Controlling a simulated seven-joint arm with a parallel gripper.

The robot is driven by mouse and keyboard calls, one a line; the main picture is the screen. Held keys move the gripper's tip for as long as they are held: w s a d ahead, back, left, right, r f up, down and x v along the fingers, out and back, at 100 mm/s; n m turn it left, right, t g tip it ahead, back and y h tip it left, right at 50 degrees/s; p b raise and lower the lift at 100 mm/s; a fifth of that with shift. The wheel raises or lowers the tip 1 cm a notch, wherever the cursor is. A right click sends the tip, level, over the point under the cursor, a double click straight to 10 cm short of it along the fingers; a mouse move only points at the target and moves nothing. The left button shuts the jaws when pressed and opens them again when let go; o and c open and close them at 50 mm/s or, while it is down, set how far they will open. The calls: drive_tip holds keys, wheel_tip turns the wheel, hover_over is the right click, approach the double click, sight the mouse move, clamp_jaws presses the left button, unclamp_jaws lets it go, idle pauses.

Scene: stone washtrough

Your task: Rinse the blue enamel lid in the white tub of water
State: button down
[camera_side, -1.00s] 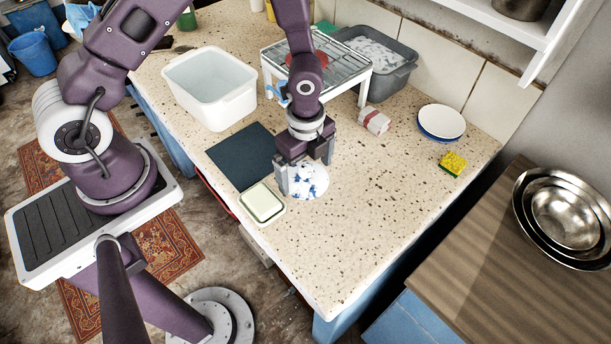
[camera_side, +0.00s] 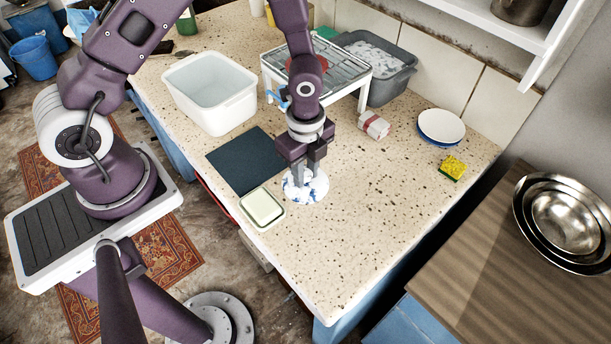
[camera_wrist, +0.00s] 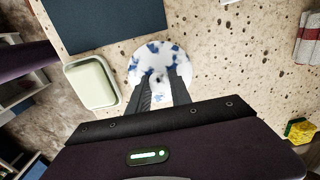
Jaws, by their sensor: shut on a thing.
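The enamel lid (camera_side: 312,192) is white with blue blotches and lies on the speckled counter. My gripper (camera_side: 306,176) is over its middle, fingers pointing down and drawn together. The white tub (camera_side: 212,92) stands at the back left of the counter. The water inside it is hard to make out.
A dark mat (camera_side: 241,160) and a pale soap dish (camera_side: 262,208) lie left of the lid. A white rack (camera_side: 322,68) and grey basin (camera_side: 386,66) stand behind. A folded cloth (camera_side: 374,125), plates (camera_side: 441,127) and sponge (camera_side: 452,168) are to the right. The front counter is clear.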

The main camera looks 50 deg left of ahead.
wheel_tip(320, 180, up, 20)
drive_tip(key=w+a+n, duration=0.2)
drive_tip(key=a+n, duration=0.2)
drive_tip(key=a, duration=0.6)
drive_tip(key=w+a+n, duration=0.2)
drive_tip(key=a+n, duration=0.2)
drive_tip(key=a, duration=0.6)
drive_tip(key=s+a+n, duration=0.3)
drive_tip(key=a, duration=0.5)
drive_tip(key=s+a+n, duration=0.2)
drive_tip(key=s+a, duration=0.1)
drive_tip(key=a, duration=0.5)
wheel_tip(320, 180, down, 14)
drive_tip(key=shift+r, duration=0.15)
wheel_tip(320, 180, up, 7)
drive_tip(key=shift+n, duration=0.3)
